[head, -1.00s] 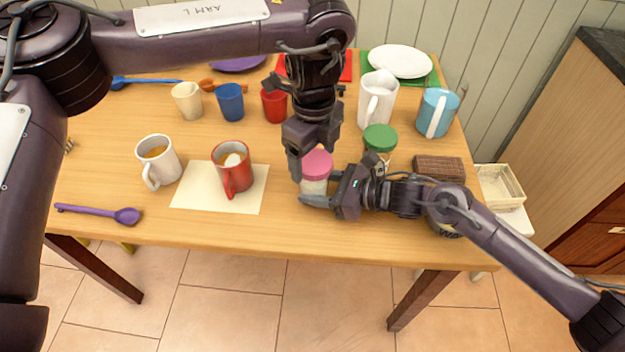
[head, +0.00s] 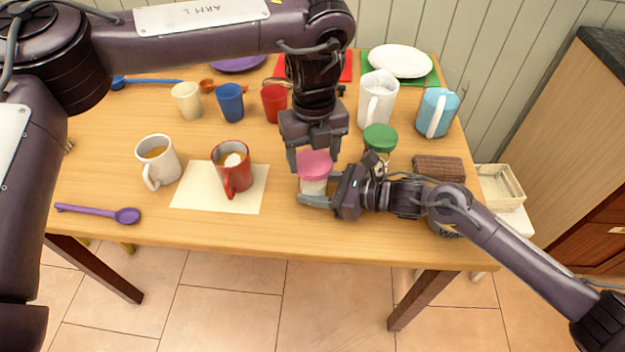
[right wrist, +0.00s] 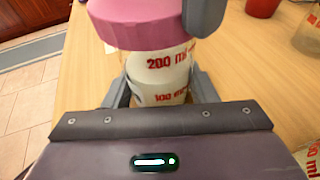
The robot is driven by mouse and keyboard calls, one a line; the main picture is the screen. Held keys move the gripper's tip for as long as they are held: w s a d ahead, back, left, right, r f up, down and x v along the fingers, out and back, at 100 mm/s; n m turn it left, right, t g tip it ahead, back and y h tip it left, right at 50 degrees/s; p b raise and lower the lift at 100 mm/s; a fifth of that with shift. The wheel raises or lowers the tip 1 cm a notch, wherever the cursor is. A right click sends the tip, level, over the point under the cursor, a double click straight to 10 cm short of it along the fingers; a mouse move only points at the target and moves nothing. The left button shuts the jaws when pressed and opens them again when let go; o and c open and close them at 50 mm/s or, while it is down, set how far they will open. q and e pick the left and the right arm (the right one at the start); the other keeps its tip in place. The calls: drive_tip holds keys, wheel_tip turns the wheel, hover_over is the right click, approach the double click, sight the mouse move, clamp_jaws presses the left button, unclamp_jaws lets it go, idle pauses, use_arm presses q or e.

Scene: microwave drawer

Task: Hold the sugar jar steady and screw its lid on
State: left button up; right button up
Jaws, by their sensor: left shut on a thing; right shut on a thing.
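The sugar jar (head: 313,187) stands near the table's front edge with its pink lid (head: 315,163) on top. In the right wrist view the jar (right wrist: 160,75) shows red volume marks, and the pink lid (right wrist: 145,22) sits over its mouth. My right gripper (head: 318,190) is shut around the jar's body from the right. My left gripper (head: 315,160) points down from above and is shut on the lid, one finger at each side. Whether the lid is tight cannot be told.
A green-lidded jar (head: 380,138) stands just behind my right gripper. A red mug (head: 233,178) stands on a cream mat (head: 190,196) to the left. A white pitcher (head: 376,100), a blue pitcher (head: 436,112) and a brown block (head: 440,168) are at the right.

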use_arm(q)
drive_tip(key=m, duration=0.6)
drive_tip(key=shift+s, duration=0.1)
drive_tip(key=m, duration=0.6)
drive_tip(key=o, duration=0.9)
drive_tip(key=n, duration=1.8)
